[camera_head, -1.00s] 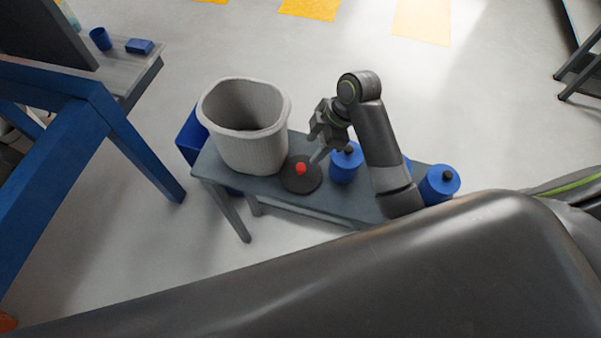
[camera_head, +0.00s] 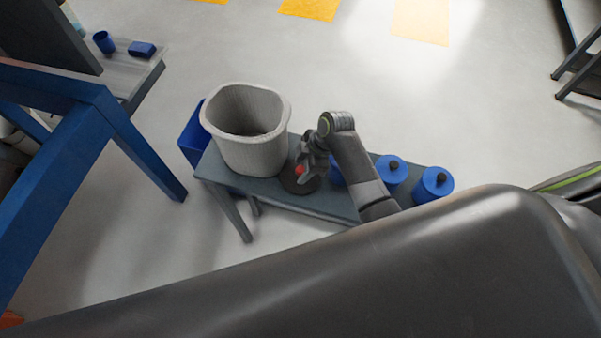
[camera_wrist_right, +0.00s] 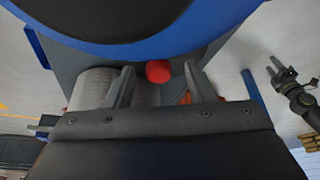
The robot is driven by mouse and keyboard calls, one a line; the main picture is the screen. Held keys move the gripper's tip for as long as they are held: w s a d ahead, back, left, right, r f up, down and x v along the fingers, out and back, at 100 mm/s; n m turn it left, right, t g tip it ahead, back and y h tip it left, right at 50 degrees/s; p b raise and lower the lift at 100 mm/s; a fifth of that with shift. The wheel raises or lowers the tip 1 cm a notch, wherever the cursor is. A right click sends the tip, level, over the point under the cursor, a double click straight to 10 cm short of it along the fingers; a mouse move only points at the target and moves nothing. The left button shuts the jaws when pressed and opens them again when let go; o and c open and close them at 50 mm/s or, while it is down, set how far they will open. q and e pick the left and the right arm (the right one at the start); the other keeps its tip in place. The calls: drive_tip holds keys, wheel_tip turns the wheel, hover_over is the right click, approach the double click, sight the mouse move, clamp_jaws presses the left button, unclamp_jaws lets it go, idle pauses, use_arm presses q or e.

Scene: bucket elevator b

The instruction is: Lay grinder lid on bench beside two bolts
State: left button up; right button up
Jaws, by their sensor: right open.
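A dark round lid with a red knob (camera_head: 299,170) lies flat on the grey bench (camera_head: 312,203), beside the pale bucket; I take it for the grinder lid. My right gripper (camera_head: 305,176) is over the lid, with its fingers by the knob. In the right wrist view, the open fingers (camera_wrist_right: 161,84) stand on either side of the red knob (camera_wrist_right: 158,71), with gaps showing. My left gripper (camera_wrist_right: 277,68) seems to be the dark one at the right of that view, too small to judge. I cannot make out the two bolts.
The tall pale bucket (camera_head: 250,150) stands at the bench's left end. A blue-framed table (camera_head: 150,155) is at left. Open floor lies behind the bench.

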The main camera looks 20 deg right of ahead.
drive_tip(key=shift+c, duration=0.4)
clamp_jaws()
